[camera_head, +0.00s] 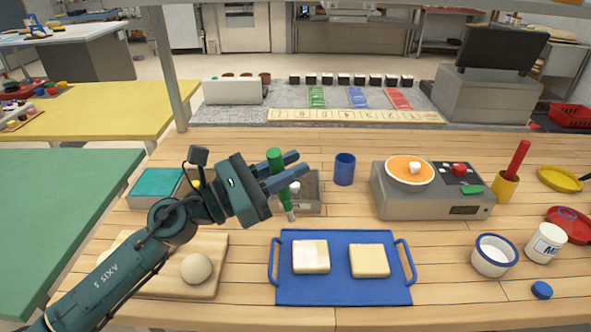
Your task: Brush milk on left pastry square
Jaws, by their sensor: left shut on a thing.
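Two pale pastry squares lie on a blue tray (337,291) with side handles. The left pastry square (311,257) looks paler than the right pastry square (369,261). My left gripper (287,175) is shut on a green-handled brush (279,172). The brush hangs nearly upright, its tip above and behind the tray's left side, apart from the pastry. A white bowl with a blue rim (493,256) stands right of the tray; its inside looks pale. My right gripper is not in view.
A grey hotplate (430,202) with an orange-topped pan stands behind the tray, with a blue cup (344,170) beside it. A wooden board (207,258) with dough balls lies left. A blue cap (541,290) lies front right. Wood between tray and bowl is clear.

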